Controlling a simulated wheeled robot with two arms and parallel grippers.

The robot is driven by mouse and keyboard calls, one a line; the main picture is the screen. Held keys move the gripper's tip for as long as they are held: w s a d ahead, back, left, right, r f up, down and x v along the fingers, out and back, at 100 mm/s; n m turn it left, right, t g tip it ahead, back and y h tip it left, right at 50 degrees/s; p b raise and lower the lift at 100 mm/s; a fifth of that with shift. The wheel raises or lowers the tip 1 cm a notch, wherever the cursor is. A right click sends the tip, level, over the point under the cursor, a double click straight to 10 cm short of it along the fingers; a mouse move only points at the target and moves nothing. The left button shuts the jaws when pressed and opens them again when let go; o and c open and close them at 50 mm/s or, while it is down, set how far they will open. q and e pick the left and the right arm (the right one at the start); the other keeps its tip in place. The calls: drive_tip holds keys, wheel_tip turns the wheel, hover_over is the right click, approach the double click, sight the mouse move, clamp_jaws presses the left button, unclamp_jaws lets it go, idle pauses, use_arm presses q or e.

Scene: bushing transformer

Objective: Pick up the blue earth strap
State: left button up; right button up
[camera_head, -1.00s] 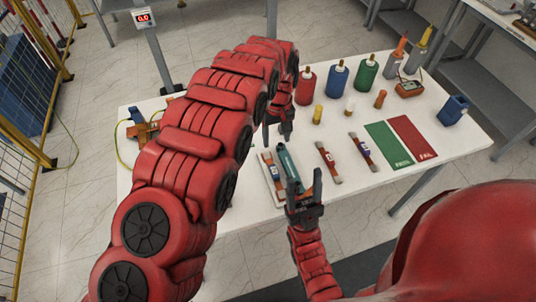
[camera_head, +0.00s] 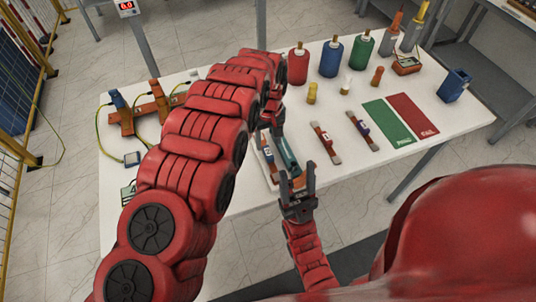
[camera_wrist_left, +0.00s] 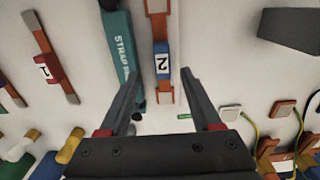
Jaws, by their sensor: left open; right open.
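The blue earth strap is an orange strap with a blue sleeve marked 2 (camera_wrist_left: 162,64). In the head view this strap (camera_head: 267,157) lies at the table's front edge, left of a teal strap tool (camera_head: 287,153). My left gripper (camera_head: 271,122) is open above the strap's far end; in the left wrist view its fingers (camera_wrist_left: 159,75) are spread on either side of the strap's line, with nothing between them gripped. The teal tool (camera_wrist_left: 123,50) lies beside the strap, near one finger. My right gripper (camera_head: 297,180) is open and empty at the table's front edge.
A red-sleeved strap (camera_head: 326,143) and a purple-sleeved strap (camera_head: 362,130) lie to the right. Beyond are green (camera_head: 387,126) and red (camera_head: 414,115) mats. Red (camera_head: 298,66), blue (camera_head: 332,59) and green (camera_head: 362,51) bottles stand behind. An orange bar with clamps and cables (camera_head: 150,108) is left.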

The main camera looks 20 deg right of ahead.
sight(268, 151)
use_arm(q)
drive_tip(key=shift+f, duration=0.15)
drive_tip(key=f+p, duration=0.1)
drive_tip(key=f, duration=0.1)
drive_tip(key=f+p, duration=0.2)
drive_tip(key=shift+s+a, duration=0.2)
drive_tip(key=shift+f, duration=0.4)
clamp_jaws()
